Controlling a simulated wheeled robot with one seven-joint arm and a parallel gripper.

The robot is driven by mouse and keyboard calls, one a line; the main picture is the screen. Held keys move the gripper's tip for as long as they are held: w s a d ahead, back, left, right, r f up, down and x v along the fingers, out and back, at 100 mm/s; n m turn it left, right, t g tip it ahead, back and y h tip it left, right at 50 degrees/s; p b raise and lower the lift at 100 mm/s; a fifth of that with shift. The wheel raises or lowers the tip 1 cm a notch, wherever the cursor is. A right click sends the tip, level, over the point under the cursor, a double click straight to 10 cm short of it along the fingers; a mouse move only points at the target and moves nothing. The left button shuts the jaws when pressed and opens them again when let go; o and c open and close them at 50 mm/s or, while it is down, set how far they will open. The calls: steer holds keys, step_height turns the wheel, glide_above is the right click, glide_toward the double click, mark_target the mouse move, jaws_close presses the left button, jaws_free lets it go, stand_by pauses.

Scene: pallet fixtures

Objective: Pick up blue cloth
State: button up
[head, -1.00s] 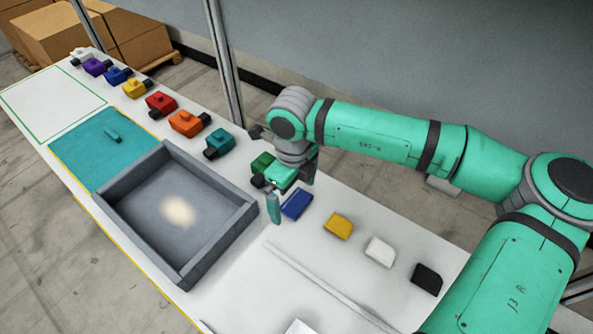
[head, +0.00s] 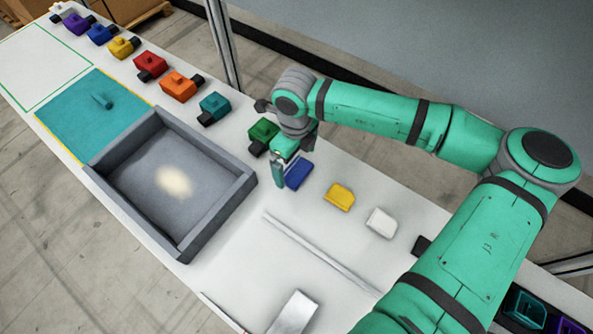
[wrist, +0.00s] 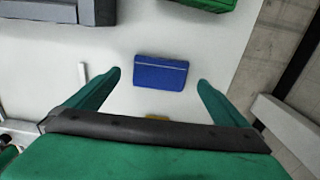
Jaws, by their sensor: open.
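The blue cloth (head: 298,174) is a small folded blue block lying on the white table, just right of my gripper (head: 291,168) in the head view. In the wrist view the blue cloth (wrist: 160,74) lies ahead, between the lines of my two green fingers. My gripper (wrist: 160,80) is open and empty, with a clear space between each fingertip and the cloth. The gripper hides part of the cloth's left edge in the head view. I cannot tell exactly how high the fingertips are above the table.
A yellow cloth (head: 339,197) and a white cloth (head: 380,222) lie to the right. A green block (head: 263,131) sits close behind my gripper. A grey tray (head: 245,190) stands to the left. A thin white strip (head: 320,252) lies in front. Several coloured blocks line the back edge.

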mark_target(297, 171)
steer(key=shift+d+f, duration=0.15)
steer(key=shift+f, duration=1.45)
steer(key=c, duration=1.1)
steer(key=shift+r, duration=0.15)
